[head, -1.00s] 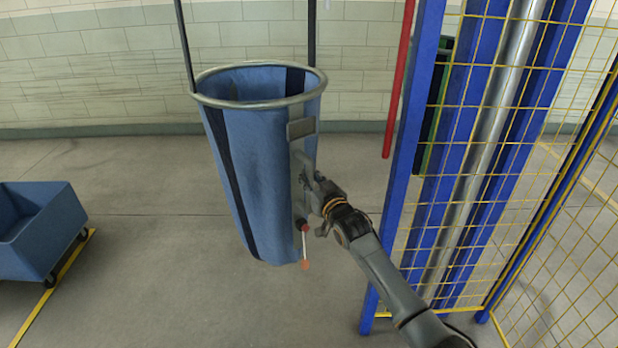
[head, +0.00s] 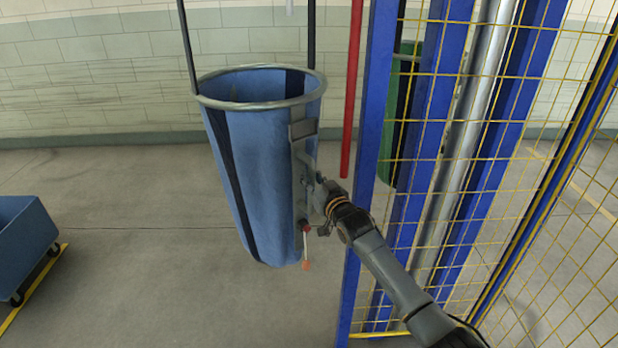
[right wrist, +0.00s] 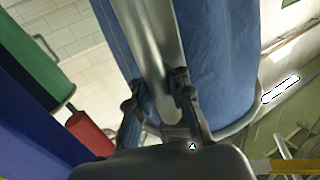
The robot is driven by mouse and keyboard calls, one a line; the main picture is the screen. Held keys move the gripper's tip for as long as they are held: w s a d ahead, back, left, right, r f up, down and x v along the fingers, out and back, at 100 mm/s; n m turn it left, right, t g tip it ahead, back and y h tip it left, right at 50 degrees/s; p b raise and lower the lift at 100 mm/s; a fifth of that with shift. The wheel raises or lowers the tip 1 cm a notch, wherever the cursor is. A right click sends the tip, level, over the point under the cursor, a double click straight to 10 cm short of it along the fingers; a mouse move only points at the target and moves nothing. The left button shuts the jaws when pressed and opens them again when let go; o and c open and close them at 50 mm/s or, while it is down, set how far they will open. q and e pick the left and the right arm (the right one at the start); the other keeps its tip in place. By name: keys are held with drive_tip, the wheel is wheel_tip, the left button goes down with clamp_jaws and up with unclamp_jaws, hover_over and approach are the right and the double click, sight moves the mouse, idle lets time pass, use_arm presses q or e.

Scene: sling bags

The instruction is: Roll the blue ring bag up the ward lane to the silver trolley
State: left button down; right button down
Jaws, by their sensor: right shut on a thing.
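The blue ring bag (head: 262,165) hangs upright in the middle of the head view, with a grey metal ring at its open top, dark vertical stripes and two dark straps running up out of view. A grey handle fitting is on its right side. My right gripper (head: 318,197) is shut on this handle. In the right wrist view, my right gripper's fingers (right wrist: 160,98) close around a grey bar, with the blue cloth of the bag (right wrist: 218,55) just beside it. I cannot make out the silver trolley. My left gripper is not in view.
Blue posts (head: 370,150) and yellow mesh fencing (head: 500,200) stand close to the right of my right arm. A red pole (head: 352,90) hangs behind the bag, and a green bag (head: 400,110) is behind the mesh. A blue cart (head: 22,245) is at left. Floor between is clear.

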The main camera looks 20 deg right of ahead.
drive_tip(key=shift+d+f, duration=0.35)
drive_tip(key=shift+f, duration=0.05)
drive_tip(key=c, duration=1.5)
unclamp_jaws()
drive_tip(key=shift+o, duration=1.4)
drive_tip(key=shift+s+d+r, duration=0.1)
drive_tip(key=shift+d, duration=0.1)
drive_tip(key=shift+r, duration=0.15)
drive_tip(key=shift+a+r, duration=0.1)
drive_tip(key=shift+a, duration=0.05)
drive_tip(key=s+d, duration=0.1)
drive_tip(key=s, duration=1.1)
drive_tip(key=shift+d, duration=0.3)
